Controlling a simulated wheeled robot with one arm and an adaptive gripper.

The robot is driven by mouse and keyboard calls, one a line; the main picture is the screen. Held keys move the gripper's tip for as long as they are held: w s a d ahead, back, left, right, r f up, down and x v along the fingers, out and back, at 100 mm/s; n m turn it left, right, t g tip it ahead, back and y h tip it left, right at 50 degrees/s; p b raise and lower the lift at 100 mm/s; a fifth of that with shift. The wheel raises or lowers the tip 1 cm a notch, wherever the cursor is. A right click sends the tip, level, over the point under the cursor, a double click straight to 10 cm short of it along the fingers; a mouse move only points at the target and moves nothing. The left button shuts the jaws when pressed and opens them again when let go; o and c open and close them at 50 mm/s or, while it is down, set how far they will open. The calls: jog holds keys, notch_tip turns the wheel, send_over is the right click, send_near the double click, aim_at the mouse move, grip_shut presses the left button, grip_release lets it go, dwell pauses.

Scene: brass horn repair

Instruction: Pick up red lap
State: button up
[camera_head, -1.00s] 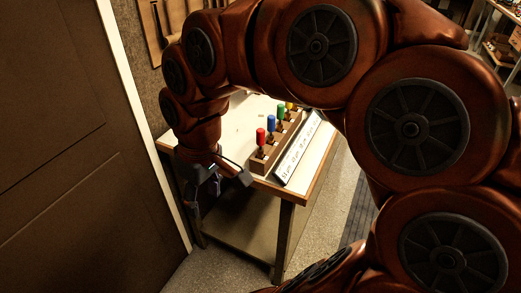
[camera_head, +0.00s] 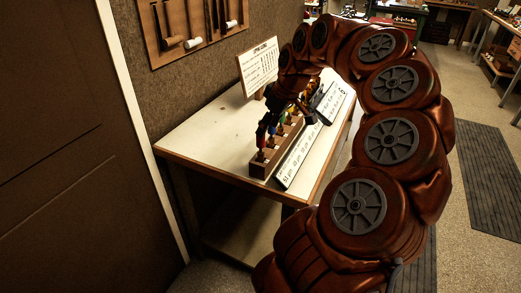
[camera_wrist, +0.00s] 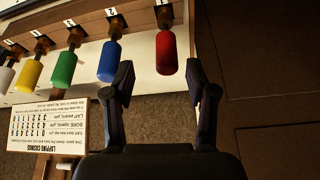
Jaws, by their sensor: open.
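The red lap (camera_wrist: 166,53) stands in the wooden rack in the wrist view, at the right end of a row with blue (camera_wrist: 109,62), green (camera_wrist: 64,69), yellow and white laps. My gripper (camera_wrist: 160,73) is open and empty, and its two fingers appear on either side of the red lap's near end. The blue lap is just outside the left finger. I cannot tell the exact depth between the fingertips and the red lap.
The rack stands on a white-topped table (camera_head: 205,135). A long label strip (camera_head: 297,158) lies beside it. A lapping sign (camera_head: 258,66) stands behind; it also shows in the wrist view (camera_wrist: 42,124). The table's left part is clear.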

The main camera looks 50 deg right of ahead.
aim_at(261, 152)
jog(key=shift+a+p+x, duration=0.15)
jog(key=shift+p+x, duration=0.15)
jog(key=shift+x, duration=0.4)
jog(key=shift+a+p+x, duration=0.2)
jog(key=shift+p+x, duration=0.05)
jog(key=shift+x, duration=0.4)
jog(key=shift+p+x, duration=0.35)
jog(key=shift+x, duration=1.2)
grip_shut()
